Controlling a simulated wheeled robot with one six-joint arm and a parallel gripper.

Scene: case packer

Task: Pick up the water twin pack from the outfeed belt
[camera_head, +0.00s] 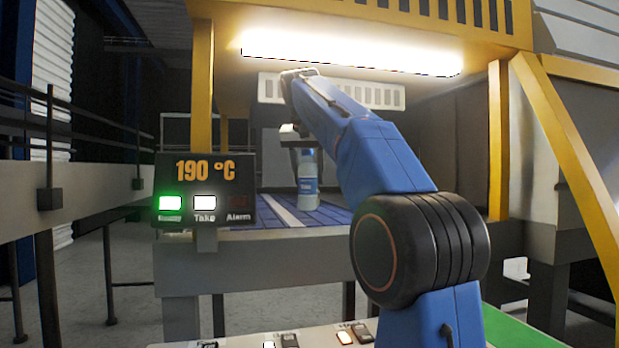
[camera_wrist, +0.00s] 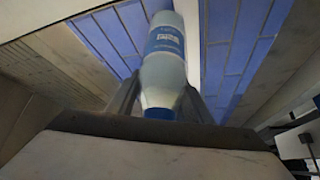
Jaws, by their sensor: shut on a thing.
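The water twin pack (camera_head: 307,184) shows in the head view as a pale bottle with a blue label, upright at the outfeed belt (camera_head: 262,218). Only one bottle is clearly visible; my arm hides part of the area to its right. In the wrist view the bottle (camera_wrist: 164,65) has a blue cap toward me and sits between the two fingers of my gripper (camera_wrist: 158,98). My gripper is shut on it from above. I cannot tell whether its base touches the blue belt, which also shows in the wrist view (camera_wrist: 228,45).
A panel (camera_head: 206,190) reading 190 °C, with green and white lit buttons, stands front left of the belt. A yellow frame post (camera_head: 203,85) and a bright lamp (camera_head: 350,54) bound the opening. Grey rails (camera_head: 75,200) run along the left.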

